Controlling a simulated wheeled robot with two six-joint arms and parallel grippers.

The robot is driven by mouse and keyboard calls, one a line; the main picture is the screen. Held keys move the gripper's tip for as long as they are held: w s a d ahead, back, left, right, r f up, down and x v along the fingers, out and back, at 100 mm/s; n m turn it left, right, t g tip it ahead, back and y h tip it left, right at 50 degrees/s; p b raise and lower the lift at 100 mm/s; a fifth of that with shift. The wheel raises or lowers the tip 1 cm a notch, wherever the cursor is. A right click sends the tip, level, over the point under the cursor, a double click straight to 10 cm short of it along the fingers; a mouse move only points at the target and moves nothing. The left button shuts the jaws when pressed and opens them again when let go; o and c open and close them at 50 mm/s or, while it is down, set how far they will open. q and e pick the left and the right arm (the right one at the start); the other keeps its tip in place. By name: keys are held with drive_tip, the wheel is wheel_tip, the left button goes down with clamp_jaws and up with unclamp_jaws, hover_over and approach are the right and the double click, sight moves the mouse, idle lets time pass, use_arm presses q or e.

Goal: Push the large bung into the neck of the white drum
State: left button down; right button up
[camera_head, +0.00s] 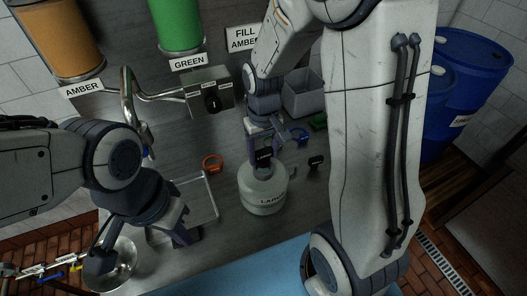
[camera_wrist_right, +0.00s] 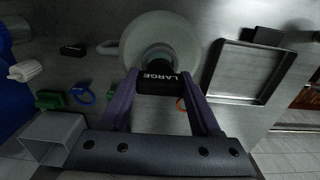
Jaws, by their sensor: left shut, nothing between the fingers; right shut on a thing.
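My right gripper (camera_head: 263,150) is shut on the black large bung (camera_head: 263,157), whose LARGE print faces the right wrist camera (camera_wrist_right: 158,81). The bung is at the drum's neck (camera_wrist_right: 158,54); I cannot tell whether its end is inside, as the neck is partly hidden. My left gripper (camera_head: 183,236) is shut and empty at the bench front, left of the drum.
A clear-edged tray (camera_head: 213,194) lies left of the drum, and an orange ring (camera_head: 212,163) lies behind it. A small black bung (camera_head: 315,161), a blue ring (camera_head: 300,134) and a grey bin (camera_head: 303,97) are right and behind. A metal bowl (camera_head: 124,270) is front left.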

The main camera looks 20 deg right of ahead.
sight(264, 159)
drive_tip(key=shift+f+b, duration=1.15)
drive_tip(key=shift+f, duration=0.5)
drive_tip(key=o, duration=1.4)
wheel_tip(264, 159, up, 11)
drive_tip(key=shift+f+b, duration=0.2)
drive_tip(key=shift+b, duration=0.35)
drive_tip(key=s+a+f+n+b, duration=0.1)
drive_tip(key=s+a+f+n, duration=0.1)
drive_tip(key=s+a, duration=0.4)
drive_tip(key=s+a+f+n+y+b, duration=0.1)
drive_tip(key=s+a+n, duration=0.3)
drive_tip(key=s, duration=0.6)
drive_tip(key=shift+s+a+f, duration=0.35)
drive_tip(key=shift+a+f, duration=0.5)
drive_tip(key=shift+a, duration=0.35)
